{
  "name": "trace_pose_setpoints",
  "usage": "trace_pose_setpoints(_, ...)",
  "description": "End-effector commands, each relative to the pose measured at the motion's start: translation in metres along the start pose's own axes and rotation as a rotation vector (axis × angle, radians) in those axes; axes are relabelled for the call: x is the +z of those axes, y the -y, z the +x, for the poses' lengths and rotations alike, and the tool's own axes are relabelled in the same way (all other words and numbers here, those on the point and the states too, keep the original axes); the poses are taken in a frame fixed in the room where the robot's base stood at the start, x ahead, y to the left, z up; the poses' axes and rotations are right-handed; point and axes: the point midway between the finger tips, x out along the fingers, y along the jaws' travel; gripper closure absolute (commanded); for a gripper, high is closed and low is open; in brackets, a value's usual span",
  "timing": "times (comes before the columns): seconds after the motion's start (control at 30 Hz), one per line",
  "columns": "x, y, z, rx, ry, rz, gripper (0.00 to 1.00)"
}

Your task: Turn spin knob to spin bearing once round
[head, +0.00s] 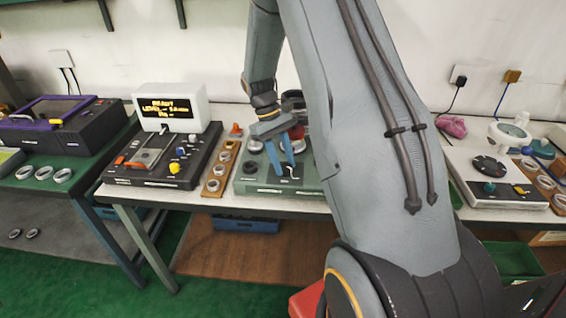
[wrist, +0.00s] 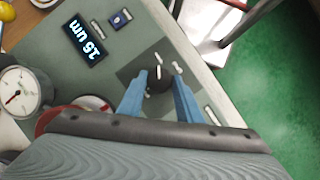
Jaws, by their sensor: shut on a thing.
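My gripper (head: 290,173) reaches down to the front right part of the grey-green bearing device (head: 262,189). In the wrist view its two blue fingers (wrist: 163,82) are shut on a small dark spin knob (wrist: 157,85) with a pale pointer mark. The knob sits on a darker square patch of the device top. A red and white round part (wrist: 92,103), perhaps the bearing seat, shows left of the fingers, partly hidden by my gripper. A dial gauge (wrist: 18,97) with a red needle stands at the left. A display (wrist: 85,40) appears to read 15 um.
A black device with a lit screen (head: 172,107) stands left of the bearing device. A wooden strip with several rings (head: 219,168) lies between them. A white device (head: 493,178) is at the right. In the wrist view, green floor (wrist: 280,70) lies beyond the table edge.

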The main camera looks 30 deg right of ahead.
Motion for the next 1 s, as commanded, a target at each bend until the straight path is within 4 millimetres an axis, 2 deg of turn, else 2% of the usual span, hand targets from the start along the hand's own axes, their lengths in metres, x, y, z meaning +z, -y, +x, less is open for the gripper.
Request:
trace_pose_setpoints(0.37, 0.0, -0.001, 0.0, 0.0, -0.001, 0.003, 0.91)
trace_pose_setpoints(0.4, 0.0, -0.001, 0.0, 0.0, -0.001, 0.003, 0.65)
trace_pose_setpoints(0.5, 0.0, -0.001, 0.0, 0.0, -0.001, 0.003, 0.5)
trace_pose_setpoints(0.83, -0.001, 0.0, -0.003, 0.0, -0.002, 0.002, 0.5)
trace_pose_setpoints(1.0, -0.002, -0.001, -0.023, 0.001, -0.005, 0.003, 0.5)
